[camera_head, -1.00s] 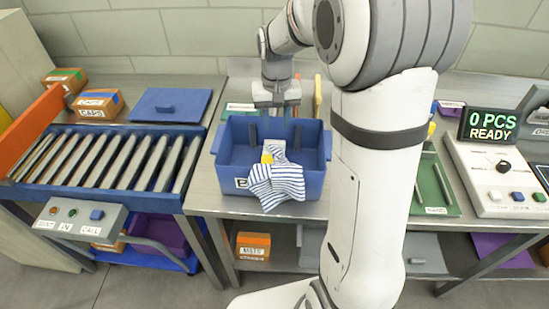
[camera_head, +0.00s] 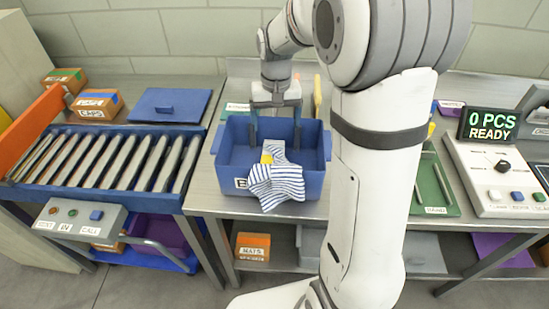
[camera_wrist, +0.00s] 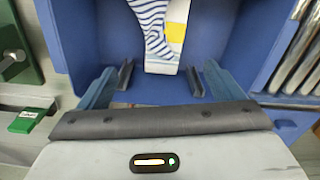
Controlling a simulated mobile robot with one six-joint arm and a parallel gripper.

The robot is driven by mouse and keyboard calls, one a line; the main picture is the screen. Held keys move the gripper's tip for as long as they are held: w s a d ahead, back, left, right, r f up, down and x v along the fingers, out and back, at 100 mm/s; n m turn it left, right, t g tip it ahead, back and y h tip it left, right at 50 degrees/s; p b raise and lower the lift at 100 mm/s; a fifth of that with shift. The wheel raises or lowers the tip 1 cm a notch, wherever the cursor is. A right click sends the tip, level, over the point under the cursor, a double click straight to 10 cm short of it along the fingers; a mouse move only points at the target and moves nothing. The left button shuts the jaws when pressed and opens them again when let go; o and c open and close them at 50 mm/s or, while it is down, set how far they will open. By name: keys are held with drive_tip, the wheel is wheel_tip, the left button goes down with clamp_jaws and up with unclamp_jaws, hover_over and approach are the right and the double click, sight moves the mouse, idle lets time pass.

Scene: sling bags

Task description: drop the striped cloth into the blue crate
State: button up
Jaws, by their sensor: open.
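The blue-and-white striped cloth (camera_head: 277,185) hangs over the near wall of the blue crate (camera_head: 228,186), partly inside and partly down the outside. A small yellow patch shows at its inner end. In the wrist view the cloth (camera_wrist: 152,22) shows at the top, with its end inside the crate (camera_wrist: 96,40). My gripper (camera_head: 275,134) is open and reaches down into the back of the crate. In the wrist view my gripper (camera_wrist: 161,82) has its fingers wide apart with nothing between them, and the cloth's end lies just beyond.
A roller conveyor (camera_head: 105,160) stands left of the crate, with a blue lid (camera_head: 170,104) behind it. A green tray (camera_head: 432,183) and a control box with a display (camera_head: 490,125) stand at the right. An orange box (camera_head: 253,246) sits on the shelf below.

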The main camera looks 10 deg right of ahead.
drive_tip(key=shift+r, duration=0.1)
wheel_tip(320, 180, up, 5)
drive_tip(key=p, duration=0.4)
drive_tip(key=shift+r, duration=0.15)
wheel_tip(320, 180, up, 8)
drive_tip(key=b, duration=0.1)
idle(0.5)
drive_tip(key=s+f+t, duration=0.1)
drive_tip(key=s+f, duration=0.1)
drive_tip(key=s, duration=0.9)
drive_tip(key=s+f+n+t, duration=0.1)
drive_tip(key=s+f+t, duration=0.1)
drive_tip(key=s, duration=0.8)
drive_tip(key=shift+s+d+f, duration=0.15)
drive_tip(key=shift+s+f, duration=0.2)
drive_tip(key=shift+f, duration=0.15)
